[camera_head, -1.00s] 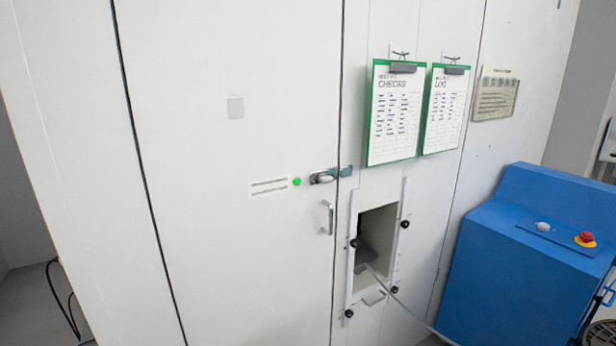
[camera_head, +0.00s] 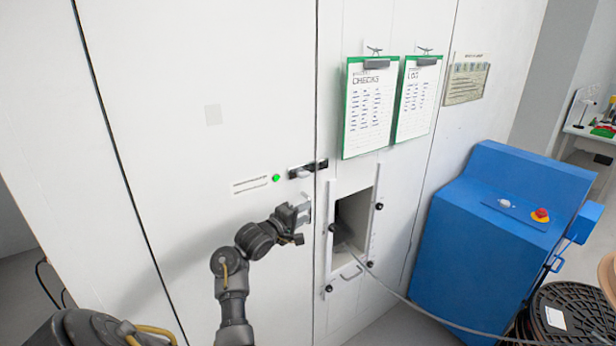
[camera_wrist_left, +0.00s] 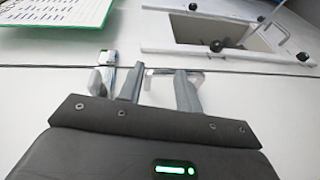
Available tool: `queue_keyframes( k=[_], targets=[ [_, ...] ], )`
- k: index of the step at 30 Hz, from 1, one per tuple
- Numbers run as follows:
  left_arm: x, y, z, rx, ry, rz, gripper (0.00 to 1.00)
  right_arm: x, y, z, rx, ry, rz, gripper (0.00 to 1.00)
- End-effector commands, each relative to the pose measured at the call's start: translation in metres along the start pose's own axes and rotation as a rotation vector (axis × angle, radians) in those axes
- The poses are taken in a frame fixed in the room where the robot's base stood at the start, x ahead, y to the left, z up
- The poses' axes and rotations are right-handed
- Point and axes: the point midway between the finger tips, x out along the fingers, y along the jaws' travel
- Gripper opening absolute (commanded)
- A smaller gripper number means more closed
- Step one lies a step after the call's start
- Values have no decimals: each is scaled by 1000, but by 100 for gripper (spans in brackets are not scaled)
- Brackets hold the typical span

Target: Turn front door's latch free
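The front door (camera_head: 210,130) is a tall white panel and looks shut. Its latch (camera_head: 308,168) is a small metal and dark bar lying level across the door's right seam. In the left wrist view the latch (camera_wrist_left: 108,62) lies to the left of my fingers. My left gripper (camera_head: 301,212) is just below the latch, in front of the door's pull handle, which it mostly hides in the head view. The handle (camera_wrist_left: 160,72) shows behind the fingers in the left wrist view. My left gripper (camera_wrist_left: 159,74) has its fingers apart with nothing between them; contact cannot be told. My right gripper is out of view.
A green light (camera_head: 276,177) is left of the latch. Right of the seam is a framed opening (camera_head: 330,240) with black knobs and a cable. Two green clipboards (camera_head: 345,110) hang above it. A blue cabinet (camera_head: 480,270) and a dark reel (camera_head: 575,310) stand at right.

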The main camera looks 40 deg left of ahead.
Motion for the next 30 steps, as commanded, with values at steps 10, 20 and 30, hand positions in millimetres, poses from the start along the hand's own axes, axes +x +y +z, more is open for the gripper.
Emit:
queue_keyframes(
  k=[10, 20, 30],
  targets=[
    [-40, 86, -44, -130, 100, 115, 35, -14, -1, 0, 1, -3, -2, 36],
    [-7, 90, -47, -135, 95, 114, 35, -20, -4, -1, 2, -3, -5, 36],
    [51, 96, -54, -132, 96, 113, 35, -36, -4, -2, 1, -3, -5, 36]
  ],
)
